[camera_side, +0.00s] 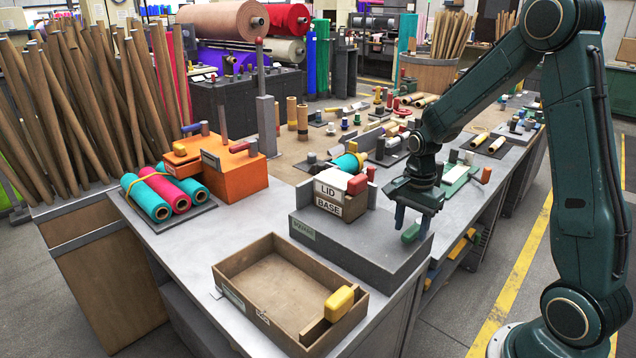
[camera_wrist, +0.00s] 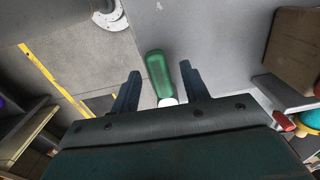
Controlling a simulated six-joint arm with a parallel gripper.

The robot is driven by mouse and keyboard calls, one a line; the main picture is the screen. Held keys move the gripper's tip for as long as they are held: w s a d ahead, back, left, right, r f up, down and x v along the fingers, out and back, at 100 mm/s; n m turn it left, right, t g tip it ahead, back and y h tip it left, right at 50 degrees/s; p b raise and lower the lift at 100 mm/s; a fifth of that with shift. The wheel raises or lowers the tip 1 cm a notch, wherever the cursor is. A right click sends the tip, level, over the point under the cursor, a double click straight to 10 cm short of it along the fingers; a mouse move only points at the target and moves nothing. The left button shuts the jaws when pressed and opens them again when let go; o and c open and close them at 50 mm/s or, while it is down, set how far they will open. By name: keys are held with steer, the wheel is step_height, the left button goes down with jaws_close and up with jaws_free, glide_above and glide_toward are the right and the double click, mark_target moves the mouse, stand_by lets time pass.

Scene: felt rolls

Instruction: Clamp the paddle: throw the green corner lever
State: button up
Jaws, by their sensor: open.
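The green lever (camera_side: 411,233) stands at the near right corner of a grey raised block (camera_side: 340,248). In the wrist view the lever (camera_wrist: 158,74) is a rounded green bar with a pale end, lying between my two fingers. My gripper (camera_wrist: 160,72) is open, with a finger on each side of it; a gap shows on both sides. In the side view my gripper (camera_side: 408,218) points down over that corner. A tan block (camera_side: 328,202) marked LID and BASE sits on the grey block, left of my gripper. I cannot tell which part is the paddle.
A wooden tray (camera_side: 234,309) holding a yellow block (camera_side: 339,303) lies in front of the grey block. An orange box (camera_side: 228,170) and bundled felt rolls (camera_side: 172,190) stand at left. Loose cylinders and tools crowd the bench behind. The floor to the right is clear.

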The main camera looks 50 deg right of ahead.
mark_target(410, 231)
step_height(410, 231, up, 13)
stand_by(0.6)
steer(key=s+a+r+n+t, duration=0.2)
steer(key=s+a+r+n, duration=0.1)
steer(key=s+a+n, duration=0.4)
steer(key=s+a+r+n+t, duration=0.3)
steer(key=s+a+n, duration=0.4)
steer(key=n, duration=0.4)
steer(key=shift+s+a+t, duration=0.25)
steer(key=shift+s+t, duration=0.05)
steer(key=shift+s, duration=0.4)
stand_by(1.1)
